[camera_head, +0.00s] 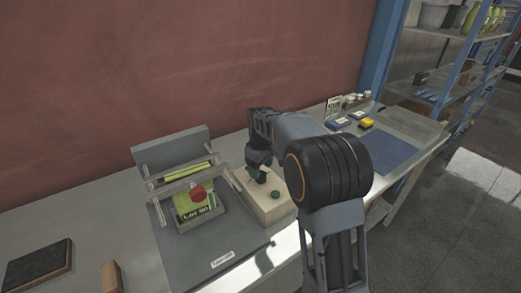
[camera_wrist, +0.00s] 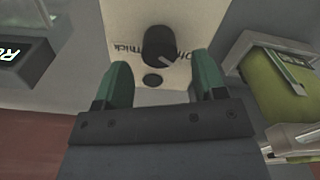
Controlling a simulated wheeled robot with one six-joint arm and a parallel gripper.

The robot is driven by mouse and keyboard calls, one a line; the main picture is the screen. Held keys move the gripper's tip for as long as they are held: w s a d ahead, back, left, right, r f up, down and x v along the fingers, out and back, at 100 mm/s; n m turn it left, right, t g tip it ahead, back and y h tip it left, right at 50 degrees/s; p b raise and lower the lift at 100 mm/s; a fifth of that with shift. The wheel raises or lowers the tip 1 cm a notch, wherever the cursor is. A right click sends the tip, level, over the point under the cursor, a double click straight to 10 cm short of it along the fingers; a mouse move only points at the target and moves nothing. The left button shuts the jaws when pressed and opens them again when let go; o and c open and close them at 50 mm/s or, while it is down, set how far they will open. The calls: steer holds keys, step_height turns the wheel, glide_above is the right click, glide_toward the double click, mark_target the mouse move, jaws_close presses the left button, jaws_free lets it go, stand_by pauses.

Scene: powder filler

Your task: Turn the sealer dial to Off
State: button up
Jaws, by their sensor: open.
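The sealer dial (camera_wrist: 160,45) is a black round knob with a pale pointer mark, on a cream panel (camera_wrist: 120,15). In the wrist view, lettering that looks like "Thick" lies left of it and "Off" right of it. The mark points to the picture's lower right. My gripper (camera_wrist: 162,80) is open, its two green fingertips apart, with the dial between and beyond them, not gripped. In the head view my gripper (camera_head: 260,172) is over the cream box (camera_head: 265,210) beside the sealer, and the dial cannot be made out there.
A dark round button (camera_wrist: 152,81) sits near the dial. A dark display (camera_wrist: 25,60) lies left in the wrist view. A blue mat (camera_head: 378,158) lies farther right on the bench.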

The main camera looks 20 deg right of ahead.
step_height(320, 180, up, 10)
steer(key=shift+r, duration=0.15)
stand_by(0.5)
steer(key=m, duration=0.4)
glide_toward(261, 174)
steer(key=s+f, duration=0.2)
steer(key=s, duration=0.1)
steer(key=s+f+m+t, duration=0.1)
steer(key=s+m+t, duration=0.2)
steer(key=s, duration=1.7)
steer(key=shift+t, duration=0.6)
steer(key=shift+c, duration=0.4)
